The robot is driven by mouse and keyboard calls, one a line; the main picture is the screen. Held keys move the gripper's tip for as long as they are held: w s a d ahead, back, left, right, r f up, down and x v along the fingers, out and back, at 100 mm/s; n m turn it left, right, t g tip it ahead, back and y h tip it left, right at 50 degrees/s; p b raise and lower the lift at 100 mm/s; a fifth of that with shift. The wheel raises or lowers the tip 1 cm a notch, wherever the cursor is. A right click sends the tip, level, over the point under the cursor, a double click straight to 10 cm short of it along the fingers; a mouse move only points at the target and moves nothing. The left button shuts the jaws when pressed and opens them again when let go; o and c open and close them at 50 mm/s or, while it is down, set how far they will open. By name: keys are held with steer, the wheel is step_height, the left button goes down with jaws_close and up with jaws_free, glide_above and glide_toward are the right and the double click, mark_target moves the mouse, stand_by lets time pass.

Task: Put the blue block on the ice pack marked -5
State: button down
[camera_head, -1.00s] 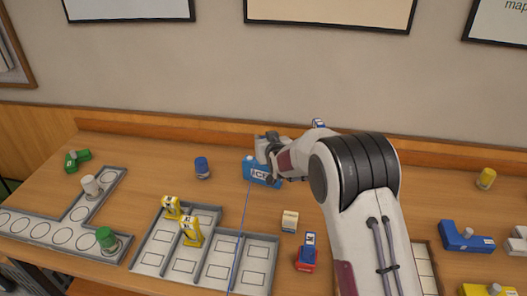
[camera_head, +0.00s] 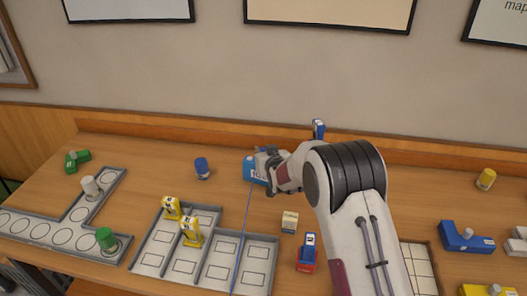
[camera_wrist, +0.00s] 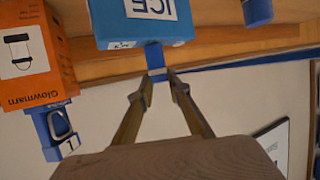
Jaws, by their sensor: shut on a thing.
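A blue ice pack (camera_head: 250,168) with a white label stands near the back of the table, partly hidden by my gripper (camera_head: 264,163) in the head view. In the wrist view the ice pack (camera_wrist: 148,30) shows upside down at the top, its label reading ICE. Its small side tags are too small to read. My gripper (camera_wrist: 160,80) is shut on a small blue block (camera_wrist: 154,56) at its fingertips. The block is right at the pack's top edge and appears to touch it; I cannot tell if it rests there.
An orange Glowmarn box (camera_wrist: 28,50) carries a blue item (camera_wrist: 52,130) close beside the ice pack. A blue cylinder (camera_head: 202,168) stands to the left. Yellow pieces (camera_head: 190,232) stand in a grey tray (camera_head: 222,250) in front. A red and blue item (camera_head: 306,252) stands nearer.

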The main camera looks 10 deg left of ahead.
stand_by(0.3)
steer(key=c, duration=1.9)
jaws_free()
steer(key=shift+f, duration=0.1)
steer(key=shift+r, duration=0.2)
steer(key=shift+s+d+r, duration=0.15)
steer(key=shift+s, duration=0.2)
steer(key=v, duration=1.1)
steer(key=shift+d, duration=0.1)
